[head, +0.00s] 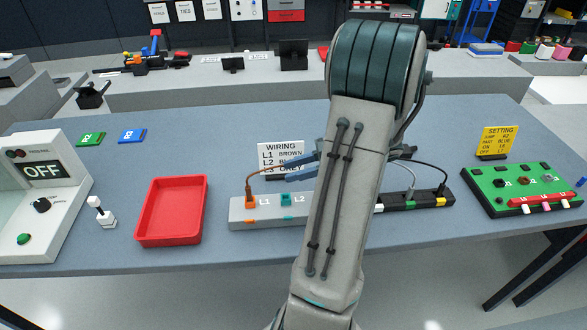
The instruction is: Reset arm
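My arm rises through the middle of the head view and hides the centre of the bench. My gripper (289,170) shows in part to the left of the arm, in front of the wiring card. Its two blue-grey fingers point left and stand apart, with a gap between them. No held object shows between them. A brown cable from the orange plug (250,197) at L1 runs up toward the fingers; whether it touches them I cannot tell. The grey terminal block (264,212) lies below the gripper, partly hidden by my arm.
A red tray (139,211) and a switch panel reading OFF (43,171) stand at left. A black block (428,203) with plugged cables and a green board (497,206) stand at right. The wiring card (281,148) is partly covered. The bench's back left is mostly clear.

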